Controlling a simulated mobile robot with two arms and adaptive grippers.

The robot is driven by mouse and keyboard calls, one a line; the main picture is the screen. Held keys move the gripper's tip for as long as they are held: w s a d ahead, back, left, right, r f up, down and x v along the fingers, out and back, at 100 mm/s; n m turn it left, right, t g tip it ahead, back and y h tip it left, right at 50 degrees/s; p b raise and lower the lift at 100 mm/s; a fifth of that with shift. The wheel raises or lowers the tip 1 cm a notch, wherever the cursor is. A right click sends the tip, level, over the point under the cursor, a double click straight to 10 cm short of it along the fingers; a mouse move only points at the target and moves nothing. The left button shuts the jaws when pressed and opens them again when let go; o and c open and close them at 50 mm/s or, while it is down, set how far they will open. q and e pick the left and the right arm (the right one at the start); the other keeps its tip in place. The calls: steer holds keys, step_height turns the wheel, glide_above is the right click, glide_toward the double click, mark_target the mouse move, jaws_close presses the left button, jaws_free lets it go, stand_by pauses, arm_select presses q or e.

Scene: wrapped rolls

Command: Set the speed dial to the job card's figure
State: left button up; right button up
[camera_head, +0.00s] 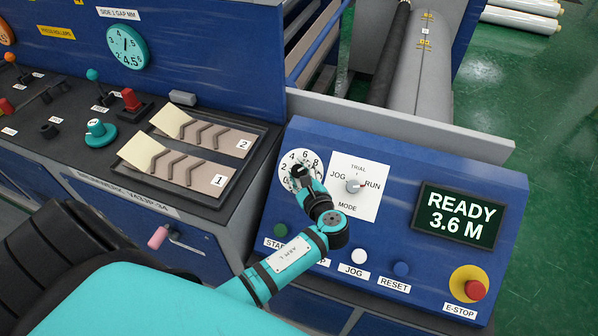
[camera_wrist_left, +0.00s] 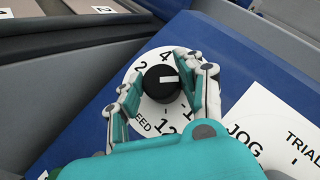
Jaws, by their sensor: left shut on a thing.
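The speed dial (camera_head: 286,180) is a round white plate with black figures on the blue sloped panel. Its black knob (camera_wrist_left: 160,83) has a white pointer that points right in the left wrist view. The figures 2, 4 and 12 show there; the figure the pointer faces is hidden by a finger. My left gripper (camera_head: 300,172) is shut on the knob, one finger on each side; it also shows in the left wrist view (camera_wrist_left: 163,82). I cannot make out a job card in either view. My right gripper is not in view.
Right of the dial is a mode switch (camera_head: 354,186) marked JOG, TRIAL and RUN. A display (camera_head: 459,215) reads READY 3.6 M. Start, jog and reset buttons and an E-stop (camera_head: 474,290) sit along the lower panel. A tray (camera_head: 236,194) with slots 1 and 2 lies left.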

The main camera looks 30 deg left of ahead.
arm_select(q)
steer(key=o, duration=1.2)
steer(key=shift+c, duration=0.2)
steer(key=v, duration=1.2)
steer(key=shift+f, duration=0.15)
